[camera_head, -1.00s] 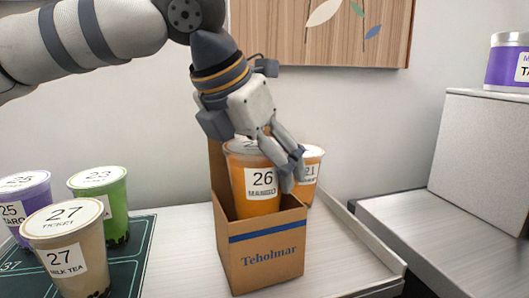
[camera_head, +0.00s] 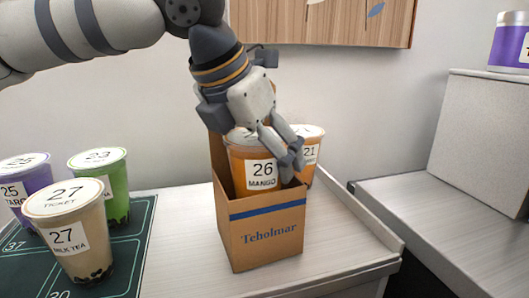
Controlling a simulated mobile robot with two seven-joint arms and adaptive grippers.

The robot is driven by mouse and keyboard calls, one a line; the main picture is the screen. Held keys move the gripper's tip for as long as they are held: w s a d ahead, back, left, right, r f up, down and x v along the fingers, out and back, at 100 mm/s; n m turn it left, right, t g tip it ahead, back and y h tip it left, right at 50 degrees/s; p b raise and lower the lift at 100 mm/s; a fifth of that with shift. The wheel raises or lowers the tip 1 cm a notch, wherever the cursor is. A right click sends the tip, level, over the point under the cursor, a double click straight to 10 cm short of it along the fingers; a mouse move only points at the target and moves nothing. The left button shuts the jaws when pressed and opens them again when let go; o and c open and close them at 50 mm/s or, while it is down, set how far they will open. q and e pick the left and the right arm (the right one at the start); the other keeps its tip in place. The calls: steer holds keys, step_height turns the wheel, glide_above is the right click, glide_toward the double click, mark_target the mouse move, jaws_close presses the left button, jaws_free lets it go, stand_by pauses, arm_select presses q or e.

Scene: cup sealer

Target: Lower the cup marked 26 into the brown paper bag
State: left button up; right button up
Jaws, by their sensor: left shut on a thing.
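The orange cup marked 26 (camera_head: 253,170), labelled MANGO, is partly inside the open top of the brown paper bag (camera_head: 262,240). Its lower part is hidden behind the bag's front wall, and its label stays above the front rim. My left gripper (camera_head: 290,160) comes from above and is shut on this cup near its upper right side. The bag stands upright on the pale counter, with a blue stripe and the word Teholmar. I cannot tell whether the cup touches the bag's bottom. My right gripper does not show.
An orange cup marked 21 (camera_head: 311,152) stands close behind the bag at right. Cups marked 27 (camera_head: 70,235), 25 (camera_head: 22,180) and 23 (camera_head: 103,175) stand at left on a dark green mat (camera_head: 128,240). A raised edge (camera_head: 360,220) bounds the counter at right.

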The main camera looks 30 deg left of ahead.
mark_target(233, 144)
arm_select(q)
steer(key=shift+f, duration=0.55)
stand_by(0.4)
steer(key=o, duration=1.8)
steer(key=v, duration=1.1)
steer(key=shift+r, duration=0.1)
steer(key=shift+s+a+r, duration=0.1)
steer(key=shift+s+r, duration=0.15)
steer(key=shift+r, duration=0.1)
